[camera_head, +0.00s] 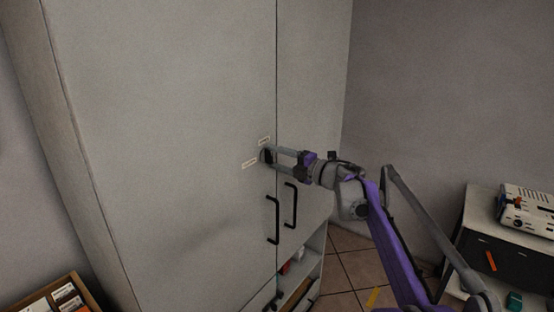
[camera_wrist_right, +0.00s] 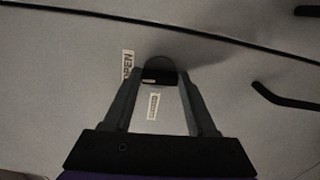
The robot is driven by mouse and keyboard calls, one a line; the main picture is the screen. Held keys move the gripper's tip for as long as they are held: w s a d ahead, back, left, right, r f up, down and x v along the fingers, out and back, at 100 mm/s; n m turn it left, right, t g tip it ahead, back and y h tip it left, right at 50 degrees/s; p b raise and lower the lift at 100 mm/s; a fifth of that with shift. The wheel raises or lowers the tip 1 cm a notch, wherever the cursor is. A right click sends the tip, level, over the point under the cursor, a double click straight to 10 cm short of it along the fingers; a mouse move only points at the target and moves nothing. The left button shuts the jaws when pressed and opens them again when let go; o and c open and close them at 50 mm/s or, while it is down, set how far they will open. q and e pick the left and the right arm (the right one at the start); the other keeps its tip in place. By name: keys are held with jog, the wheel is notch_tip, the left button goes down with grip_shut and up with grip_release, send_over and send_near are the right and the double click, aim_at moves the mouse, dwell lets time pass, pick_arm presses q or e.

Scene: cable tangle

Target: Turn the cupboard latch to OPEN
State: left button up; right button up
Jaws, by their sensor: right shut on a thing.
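The cupboard latch is a small dark knob (camera_head: 268,156) on the left door of the tall grey cupboard (camera_head: 170,110), close to the door seam. It also shows in the wrist view (camera_wrist_right: 160,70). My right gripper (camera_head: 270,155) is shut on the latch, one finger on each side. In the wrist view a label reading OPEN (camera_wrist_right: 127,65) lies beside the left finger; it is the upper label (camera_head: 264,140) in the head view. A second label (camera_head: 249,162) lies left of the latch, too small to read. The latch's exact angle is unclear. My left gripper is out of view.
Two black door handles (camera_head: 273,220) (camera_head: 291,205) hang below the latch. Open shelves with small items (camera_head: 300,275) are under the doors. A cabinet (camera_head: 490,250) with a white device stands at right. A box of cards (camera_head: 60,298) is at lower left.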

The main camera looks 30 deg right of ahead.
jog(key=shift+m, duration=0.5)
jog(key=o, duration=1.4)
jog(key=shift+c, duration=0.2)
jog(key=b+v, duration=0.1)
jog(key=v, duration=0.9)
jog(key=shift+s+d, duration=0.15)
jog(key=shift+s, duration=0.2)
